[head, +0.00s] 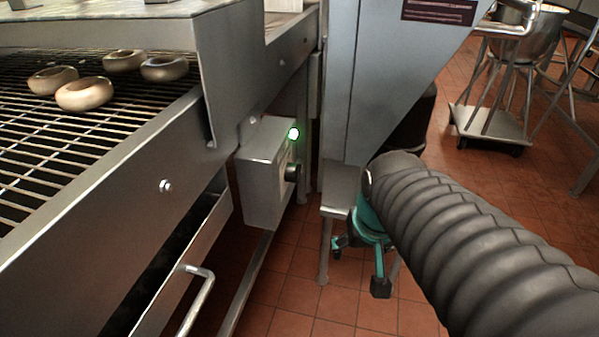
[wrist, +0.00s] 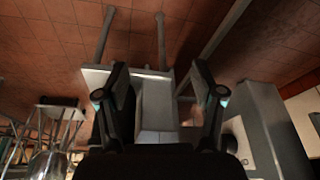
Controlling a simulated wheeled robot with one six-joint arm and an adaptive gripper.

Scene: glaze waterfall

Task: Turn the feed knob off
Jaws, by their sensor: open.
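The feed knob (head: 292,172) is a small dark round knob on the front of a grey control box (head: 262,178), which is fixed to the side of the conveyor machine. A lit green lamp (head: 294,134) sits above the knob. The direction the knob points is too small to tell. My gripper (wrist: 161,85) shows in the wrist view with its two dark fingers spread apart and nothing held between them.
Several ring-shaped doughnuts (head: 85,94) lie on the wire conveyor (head: 70,140) at left. A metal handle (head: 195,290) sticks out below. A grey hopper-like housing (head: 385,70) stands right of the box. Tiled floor is open in front.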

